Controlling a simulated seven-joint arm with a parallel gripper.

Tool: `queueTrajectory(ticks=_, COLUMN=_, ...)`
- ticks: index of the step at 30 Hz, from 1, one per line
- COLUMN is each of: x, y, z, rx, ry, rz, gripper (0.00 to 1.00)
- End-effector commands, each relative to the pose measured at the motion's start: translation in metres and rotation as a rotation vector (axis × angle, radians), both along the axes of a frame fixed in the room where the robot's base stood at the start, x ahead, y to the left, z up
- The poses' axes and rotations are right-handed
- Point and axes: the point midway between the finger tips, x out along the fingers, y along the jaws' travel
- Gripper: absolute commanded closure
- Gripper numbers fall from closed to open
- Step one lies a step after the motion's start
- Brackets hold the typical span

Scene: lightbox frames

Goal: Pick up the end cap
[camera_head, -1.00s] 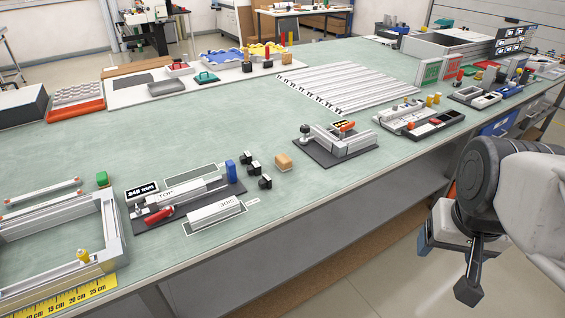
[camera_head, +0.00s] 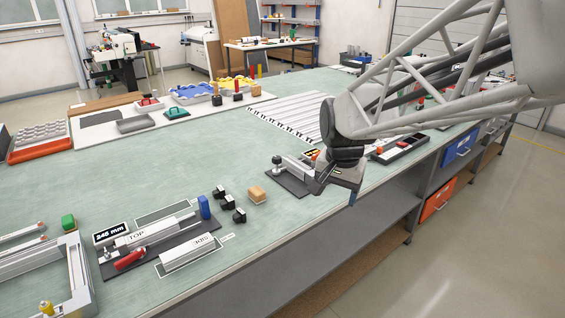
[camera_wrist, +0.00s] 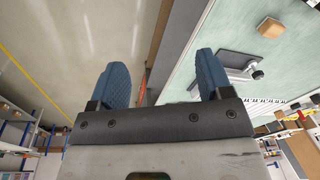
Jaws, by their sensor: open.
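My gripper (camera_head: 336,190) hangs over the bench's front edge in the head view, beside the dark clamp fixture. In the wrist view its two blue fingers (camera_wrist: 162,68) are spread apart with nothing between them. Several small black pieces (camera_head: 228,202) stand on the bench left of my gripper, next to a wooden block (camera_head: 257,195). I cannot tell for sure whether one of these black pieces is the end cap. The wooden block also shows at the top right of the wrist view (camera_wrist: 270,27).
The clamp fixture (camera_head: 284,181) is partly hidden by my arm; its round knob (camera_wrist: 257,74) shows in the wrist view. A white profile (camera_head: 190,252) lies front left, near a blue block (camera_head: 204,207) and a red handle (camera_head: 130,260). The bench's middle left is clear.

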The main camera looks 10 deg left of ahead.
Motion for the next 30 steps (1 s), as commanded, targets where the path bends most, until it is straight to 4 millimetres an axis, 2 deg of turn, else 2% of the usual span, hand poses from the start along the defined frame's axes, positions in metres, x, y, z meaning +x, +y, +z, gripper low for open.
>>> queueTrajectory(ticks=1, x=0.011, y=0.012, z=-0.005, rx=0.001, ry=0.008, rz=-0.01, gripper=0.28)
queueTrajectory(ticks=6, x=0.043, y=0.047, z=-0.02, rx=0.007, ry=0.029, rz=-0.064, gripper=0.28)
queueTrajectory(ticks=15, x=0.093, y=0.117, z=-0.055, rx=0.01, ry=0.064, rz=-0.159, gripper=0.28)
queueTrajectory(ticks=24, x=0.132, y=0.194, z=-0.101, rx=0.008, ry=0.094, rz=-0.253, gripper=0.28)
queueTrajectory(ticks=30, x=0.149, y=0.245, z=-0.136, rx=0.001, ry=0.112, rz=-0.315, gripper=0.28)
